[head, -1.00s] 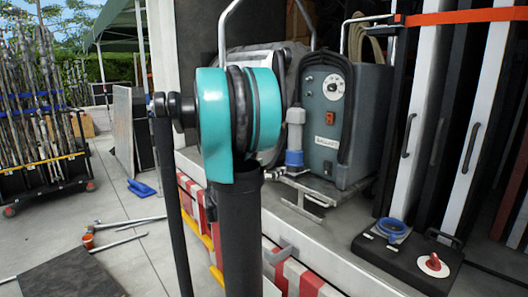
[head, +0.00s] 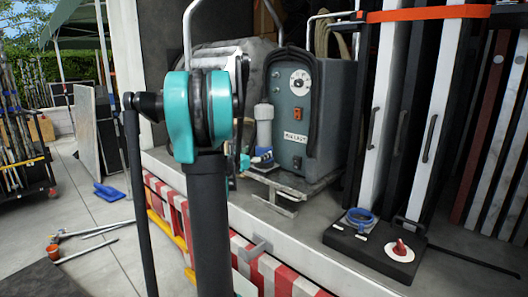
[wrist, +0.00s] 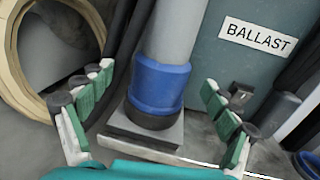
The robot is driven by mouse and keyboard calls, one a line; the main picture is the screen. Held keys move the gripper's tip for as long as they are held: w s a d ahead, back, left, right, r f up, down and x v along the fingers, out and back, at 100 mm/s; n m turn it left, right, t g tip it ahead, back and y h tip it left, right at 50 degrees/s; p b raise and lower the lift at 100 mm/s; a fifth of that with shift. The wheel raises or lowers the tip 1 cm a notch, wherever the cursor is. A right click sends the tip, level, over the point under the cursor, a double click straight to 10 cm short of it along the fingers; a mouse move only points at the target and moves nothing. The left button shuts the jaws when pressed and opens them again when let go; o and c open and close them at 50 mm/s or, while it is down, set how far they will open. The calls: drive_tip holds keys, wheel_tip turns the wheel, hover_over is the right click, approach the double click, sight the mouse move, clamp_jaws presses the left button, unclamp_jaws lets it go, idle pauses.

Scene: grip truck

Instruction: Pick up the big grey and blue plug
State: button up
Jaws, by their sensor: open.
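The big grey and blue plug (head: 264,128) stands upright in front of the ballast box, on or just above a metal plate on the truck bed. In the wrist view its grey body and blue collar (wrist: 158,86) fill the middle, with a dark lower end over a grey plate. My gripper (wrist: 155,97) is open, its green-padded fingers on either side of the plug in the picture, with no contact visible. In the head view my arm hides most of the gripper, left of the plug.
The grey ballast box (head: 318,110) stands right behind the plug. A coiled hose (wrist: 32,105) is at the left of the wrist view. A black box (head: 375,246) with a blue ring socket and red knob sits on the bed at right, beside tall white panels (head: 438,100).

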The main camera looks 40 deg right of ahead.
sight(260, 142)
drive_tip(key=x, duration=0.5)
drive_tip(key=shift+s, duration=0.15)
drive_tip(key=c, duration=1.8)
drive_tip(key=shift+r, duration=0.25)
drive_tip(key=shift+r, duration=0.2)
wheel_tip(260, 142, up, 3)
drive_tip(key=shift+r, duration=0.1)
drive_tip(key=v, duration=1.8)
drive_tip(key=shift+r, duration=0.2)
